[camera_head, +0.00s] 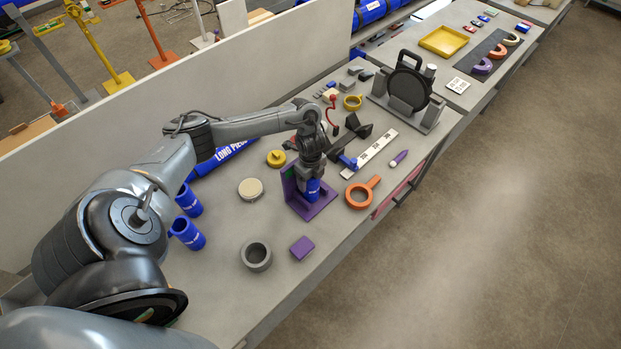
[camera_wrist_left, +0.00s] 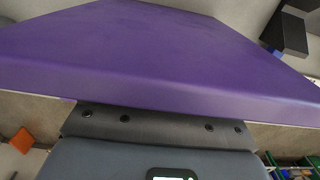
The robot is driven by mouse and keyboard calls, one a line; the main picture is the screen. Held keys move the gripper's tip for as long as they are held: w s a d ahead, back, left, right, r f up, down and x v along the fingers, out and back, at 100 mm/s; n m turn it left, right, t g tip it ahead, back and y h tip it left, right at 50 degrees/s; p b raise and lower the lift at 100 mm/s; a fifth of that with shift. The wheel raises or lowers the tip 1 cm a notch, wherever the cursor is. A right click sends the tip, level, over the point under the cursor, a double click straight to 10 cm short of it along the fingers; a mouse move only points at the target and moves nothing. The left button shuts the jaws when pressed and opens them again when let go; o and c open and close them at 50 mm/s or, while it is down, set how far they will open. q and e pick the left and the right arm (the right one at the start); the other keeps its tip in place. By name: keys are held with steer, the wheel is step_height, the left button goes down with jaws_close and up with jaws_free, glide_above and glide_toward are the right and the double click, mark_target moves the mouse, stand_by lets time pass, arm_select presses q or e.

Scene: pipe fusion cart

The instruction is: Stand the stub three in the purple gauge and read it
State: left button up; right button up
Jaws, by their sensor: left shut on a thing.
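The purple gauge (camera_head: 318,209) stands on the bench, with a flat base and an upright plate at its left. My left gripper (camera_head: 311,179) points down over the base and is shut on a blue stub (camera_head: 313,190). The stub is upright at the gauge's base, in front of the upright plate. I cannot tell whether its bottom touches the base, and its label is too small to read. In the left wrist view the purple gauge (camera_wrist_left: 160,60) fills the upper part; the fingertips and stub are hidden there. My right gripper is out of view.
Two other blue pieces (camera_head: 188,201) (camera_head: 186,234) stand left beside my arm. A grey ring (camera_head: 256,256), a purple block (camera_head: 302,248), a cream disc (camera_head: 250,189) and an orange ring with a handle (camera_head: 359,194) lie around the gauge.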

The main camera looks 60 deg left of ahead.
arm_select(q)
steer(key=o, duration=1.2)
steer(key=shift+f, duration=0.15)
